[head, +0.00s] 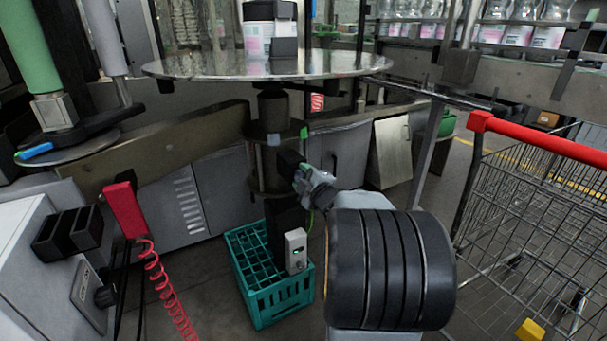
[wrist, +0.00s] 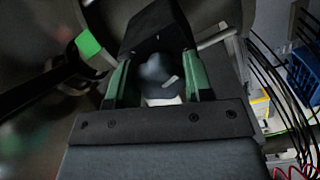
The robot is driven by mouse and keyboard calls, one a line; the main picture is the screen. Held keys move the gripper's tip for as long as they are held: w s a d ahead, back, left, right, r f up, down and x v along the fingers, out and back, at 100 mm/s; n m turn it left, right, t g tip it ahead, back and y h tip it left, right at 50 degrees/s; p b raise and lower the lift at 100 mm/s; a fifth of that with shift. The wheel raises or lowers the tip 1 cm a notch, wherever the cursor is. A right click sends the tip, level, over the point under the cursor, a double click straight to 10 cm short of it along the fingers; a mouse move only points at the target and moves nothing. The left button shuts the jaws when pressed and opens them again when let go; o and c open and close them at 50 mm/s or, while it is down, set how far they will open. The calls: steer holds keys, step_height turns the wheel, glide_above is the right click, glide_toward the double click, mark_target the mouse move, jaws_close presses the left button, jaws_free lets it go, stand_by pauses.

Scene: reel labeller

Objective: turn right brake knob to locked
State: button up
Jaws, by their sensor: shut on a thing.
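In the wrist view, a dark rounded knob (wrist: 158,72) with a pale mark on its face sits between the two green-lined fingers of my gripper (wrist: 153,82). The fingers are closed on its sides. A pale part shows just below the knob, and a black block (wrist: 155,28) stands behind it. In the head view, my gripper (head: 293,163) reaches to the dark column under the round metal table; the knob is hidden there. I cannot read which setting the knob points to.
The round metal table (head: 200,68) hangs above my gripper. A teal crate (head: 275,305) and a small grey box (head: 296,250) are below. A shopping cart (head: 540,140) stands at right, and a red handle with coiled cord (head: 125,210) at left.

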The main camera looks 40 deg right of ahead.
steer(key=m+p, duration=0.2)
steer(key=m, duration=0.2)
steer(key=shift+a+r+m, duration=0.1)
steer(key=shift+m, duration=0.2)
steer(key=m+p, duration=0.2)
steer(key=m, duration=0.1)
steer(key=shift+m, duration=0.4)
steer(key=m+p, duration=0.2)
steer(key=m, duration=0.2)
steer(key=shift+m+p, duration=0.85)
steer(key=shift+m, duration=0.75)
steer(key=o, duration=0.9)
